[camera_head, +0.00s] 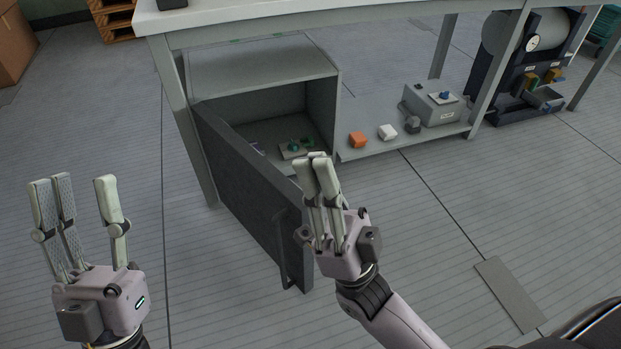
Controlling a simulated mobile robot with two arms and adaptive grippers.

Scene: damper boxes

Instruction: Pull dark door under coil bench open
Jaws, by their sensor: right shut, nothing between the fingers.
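The dark door (247,191) under the bench stands swung open toward me, hinged at its left side by the bench leg. Its handle (285,250) is a dark vertical bar near the free edge. The cabinet (265,68) behind it shows its inside, with small items on its floor. My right gripper (319,160) is shut and empty at the door's free edge, overlapping it in the picture. I cannot tell whether it touches the door. My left gripper (80,182) is open and empty at the lower left, apart from the door.
The bench top (350,8) runs across the top. A dark machine (530,65) stands at the right. Floor in front is mostly clear.

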